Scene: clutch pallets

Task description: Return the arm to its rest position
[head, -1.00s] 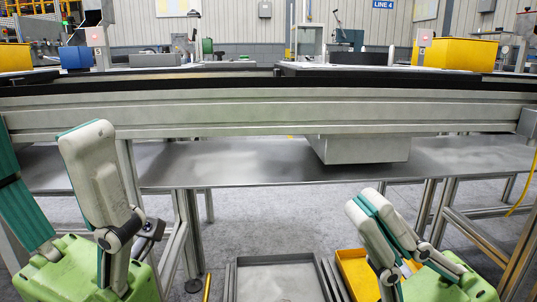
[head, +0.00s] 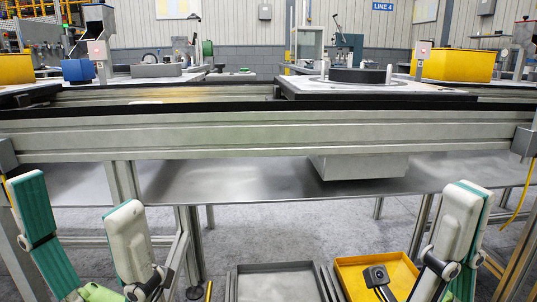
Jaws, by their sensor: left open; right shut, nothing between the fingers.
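My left arm stands folded at the lower left, its white and teal links upright. Its dark gripper (head: 150,284) is low beside the links, near the bottom edge, and only partly shows; it holds nothing that I can see. My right arm stands folded at the lower right. Its dark gripper (head: 382,286) is low over the yellow tray, shut and empty, with its fingertips hard to make out. Both grippers are below and in front of the conveyor rail, apart from it.
A conveyor rail (head: 260,137) crosses the view. Behind it a pallet (head: 440,91) carries a dark ring (head: 357,75) between pale pins. A metal shelf (head: 250,185) lies below. A grey tray (head: 275,267) and a yellow tray (head: 345,262) are low in front. Yellow bins stand behind.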

